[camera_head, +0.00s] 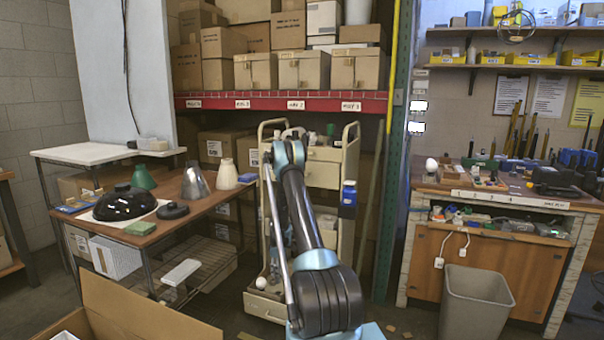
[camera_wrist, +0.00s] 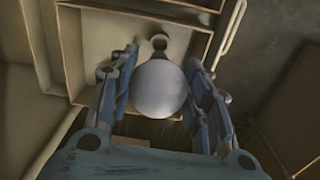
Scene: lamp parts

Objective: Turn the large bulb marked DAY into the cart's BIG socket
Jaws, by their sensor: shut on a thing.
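My gripper (camera_wrist: 161,72) is shut on a large white round bulb (camera_wrist: 160,90) in the wrist view, with one blue finger on each side of it. A small round fitting with a dark neck (camera_wrist: 159,44) shows just beyond the bulb. I cannot tell whether the two touch. No DAY mark is readable on the bulb. The beige cart (camera_head: 322,172) stands behind my arm in the head view, partly hidden by it. A white ball (camera_head: 260,283) shows low at the cart's bottom drawer; I cannot tell if it is the held bulb.
A table (camera_head: 172,215) with lamp shades and a black dome (camera_head: 124,204) stands left of the cart. A workbench (camera_head: 480,197) with a white bulb (camera_head: 431,165) and a grey bin (camera_head: 475,305) are on the right. An open cardboard box (camera_head: 150,312) is at the lower left.

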